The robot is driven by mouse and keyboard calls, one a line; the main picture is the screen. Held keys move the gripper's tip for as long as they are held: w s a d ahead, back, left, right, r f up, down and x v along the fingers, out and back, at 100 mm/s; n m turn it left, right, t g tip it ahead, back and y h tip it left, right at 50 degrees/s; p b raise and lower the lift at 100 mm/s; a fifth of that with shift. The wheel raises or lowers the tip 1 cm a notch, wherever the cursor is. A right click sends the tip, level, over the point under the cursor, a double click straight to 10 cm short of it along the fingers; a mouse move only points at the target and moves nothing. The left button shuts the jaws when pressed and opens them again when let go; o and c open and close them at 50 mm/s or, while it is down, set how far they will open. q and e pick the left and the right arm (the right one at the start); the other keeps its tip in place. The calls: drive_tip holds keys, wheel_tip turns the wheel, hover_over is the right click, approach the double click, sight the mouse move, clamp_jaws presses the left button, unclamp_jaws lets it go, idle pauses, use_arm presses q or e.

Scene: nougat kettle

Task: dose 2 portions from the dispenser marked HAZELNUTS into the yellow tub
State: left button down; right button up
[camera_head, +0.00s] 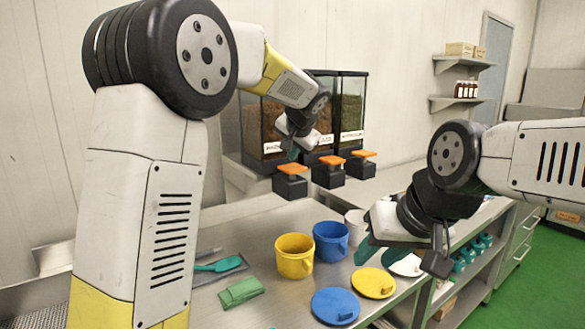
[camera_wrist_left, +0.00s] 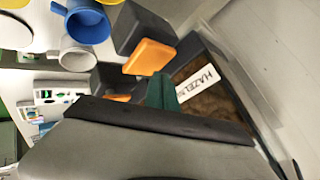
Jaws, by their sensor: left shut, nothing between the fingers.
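The yellow tub (camera_head: 295,257) stands upright on the steel table, beside the blue tub (camera_head: 331,242). Its contents cannot be made out. The dispensers stand behind, with orange-topped levers in front. In the left wrist view a white label (camera_wrist_left: 197,82) reads HAZEL, its end unclear. An orange lever (camera_wrist_left: 150,56) shows close to it. My left gripper (camera_head: 293,152) is shut and empty, in front of the dispensers and above the left lever (camera_head: 291,171). Its teal fingertips (camera_wrist_left: 162,92) lie beside the label. My right gripper (camera_head: 404,252) is open and empty over the table's right side.
A white tub (camera_head: 356,224) stands behind my right gripper, partly hidden. A yellow lid (camera_head: 373,283), a blue lid (camera_head: 334,306) and a white lid (camera_head: 405,266) lie in front. A teal scoop (camera_head: 218,265) and a green cloth (camera_head: 241,291) lie at the left.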

sight(293, 168)
use_arm(q)
drive_tip(key=shift+r, duration=2.5)
use_arm(e)
clamp_jaws()
idle(0.7)
